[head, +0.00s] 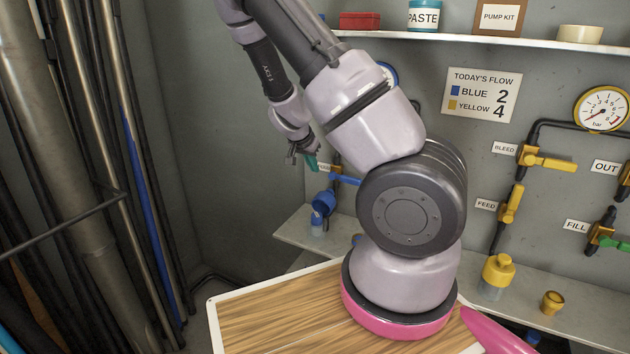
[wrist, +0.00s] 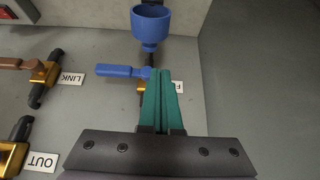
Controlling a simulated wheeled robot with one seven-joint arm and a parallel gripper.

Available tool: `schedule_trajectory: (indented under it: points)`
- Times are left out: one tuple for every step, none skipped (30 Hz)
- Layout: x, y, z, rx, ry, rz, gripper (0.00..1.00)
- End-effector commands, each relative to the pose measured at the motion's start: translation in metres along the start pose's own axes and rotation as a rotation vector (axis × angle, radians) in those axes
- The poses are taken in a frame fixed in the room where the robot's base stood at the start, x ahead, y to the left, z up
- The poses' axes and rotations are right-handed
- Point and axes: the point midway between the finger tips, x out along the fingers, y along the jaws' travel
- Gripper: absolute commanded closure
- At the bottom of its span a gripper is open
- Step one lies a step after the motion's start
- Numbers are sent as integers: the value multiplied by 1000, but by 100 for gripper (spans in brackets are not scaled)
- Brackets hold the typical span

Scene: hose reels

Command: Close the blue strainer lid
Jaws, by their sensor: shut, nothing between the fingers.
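The blue strainer lid (head: 324,201) sits above a small clear jar (head: 317,228) on the ledge at the back. It looks tilted there, but how it meets the jar is too small to tell. In the wrist view a blue cup-shaped part, seemingly this lid (wrist: 151,28), is at the top, beyond my fingertips. My gripper (wrist: 166,72) has its teal fingers together and empty. Its tips are beside the blue valve lever (wrist: 138,72), and whether they touch it is unclear. In the head view my gripper (head: 311,161) is above and left of the lid.
The blue lever (head: 345,180) sticks out just right of the lid. A yellow-capped jar (head: 497,272), yellow valves (head: 511,204) and a gauge (head: 602,108) are farther right. Pipes and hoses (head: 85,180) stand at the left. A shelf (head: 470,41) runs above.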

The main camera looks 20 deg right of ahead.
Motion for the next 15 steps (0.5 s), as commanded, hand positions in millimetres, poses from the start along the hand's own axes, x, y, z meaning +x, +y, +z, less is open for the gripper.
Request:
schedule_trajectory:
  points:
    - [4,1,0,1,2,3,100]
    - [6,1,0,1,1,3,100]
    - [9,1,0,1,0,4,100]
    - [13,2,0,2,0,4,100]
    - [16,2,0,1,0,4,100]
    - [22,2,0,2,-2,4,100]
    - [26,2,0,2,-2,4,100]
    - [32,2,0,1,-2,5,100]
    - [39,2,0,1,-2,5,100]
    - [44,2,0,1,-2,5,100]
    - [49,2,0,1,-2,4,100]
    - [56,2,0,1,-3,5,100]
    - [62,2,0,1,-3,5,100]
    - [66,1,0,1,-2,3,100]
    - [73,2,0,2,-3,4,100]
